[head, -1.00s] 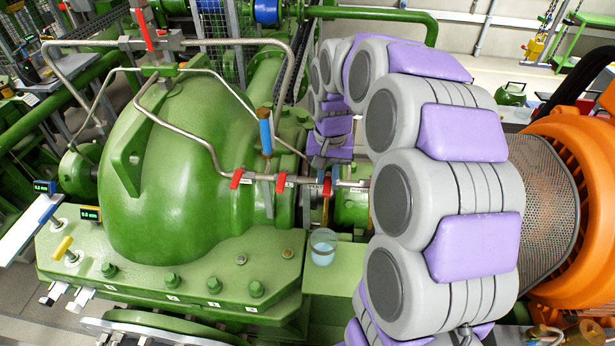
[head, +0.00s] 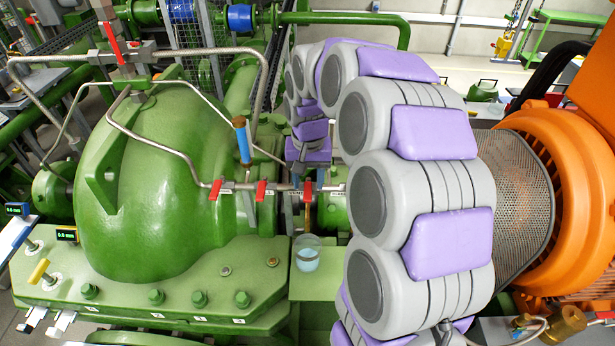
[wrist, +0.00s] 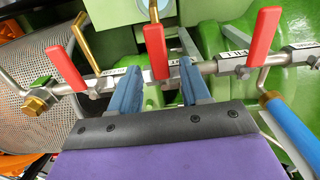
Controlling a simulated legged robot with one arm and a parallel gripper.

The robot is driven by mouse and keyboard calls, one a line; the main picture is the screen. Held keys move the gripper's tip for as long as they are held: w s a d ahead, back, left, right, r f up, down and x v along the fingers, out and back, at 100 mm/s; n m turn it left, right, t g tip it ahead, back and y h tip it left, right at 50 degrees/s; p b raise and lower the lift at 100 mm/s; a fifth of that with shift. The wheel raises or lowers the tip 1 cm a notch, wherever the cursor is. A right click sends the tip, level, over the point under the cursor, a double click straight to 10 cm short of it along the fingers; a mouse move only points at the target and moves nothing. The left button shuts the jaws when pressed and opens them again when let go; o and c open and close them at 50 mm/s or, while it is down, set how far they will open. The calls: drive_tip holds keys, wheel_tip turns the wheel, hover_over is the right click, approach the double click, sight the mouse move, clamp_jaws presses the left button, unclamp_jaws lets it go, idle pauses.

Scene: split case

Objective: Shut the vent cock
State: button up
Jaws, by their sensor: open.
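In the wrist view the middle red lever (wrist: 155,50) shows between the two blue-grey fingers of my gripper (wrist: 161,60), which is open. I cannot tell whether a finger touches it. Another red lever (wrist: 67,68) stands at the left.
A blue-handled part (head: 242,142) stands close to the pipe; its blue grip (wrist: 290,130) also shows in the wrist view. A glass of liquid (head: 307,252) stands on the green ledge below. A large green casing (head: 150,190) and an orange motor (head: 575,190) flank the space.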

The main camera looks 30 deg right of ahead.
sight(308, 185)
wheel_tip(308, 185, up, 17)
drive_tip(key=shift+r+p, duration=0.2)
drive_tip(key=shift+p, duration=0.15)
idle(0.3)
idle(0.5)
drive_tip(key=s+a+f+n+g+b, duration=0.1)
drive_tip(key=s+a+f+b, duration=0.3)
drive_tip(key=s+f, duration=0.9)
drive_tip(key=s+a+f+n+b, duration=0.4)
drive_tip(key=s+a+f, duration=0.3)
drive_tip(key=s+f, duration=0.6)
drive_tip(key=s+b, duration=0.1)
drive_tip(key=s, duration=0.3)
drive_tip(key=shift+s+a+g, duration=0.15)
drive_tip(key=shift+a+g, duration=0.2)
drive_tip(key=shift+g, duration=0.05)
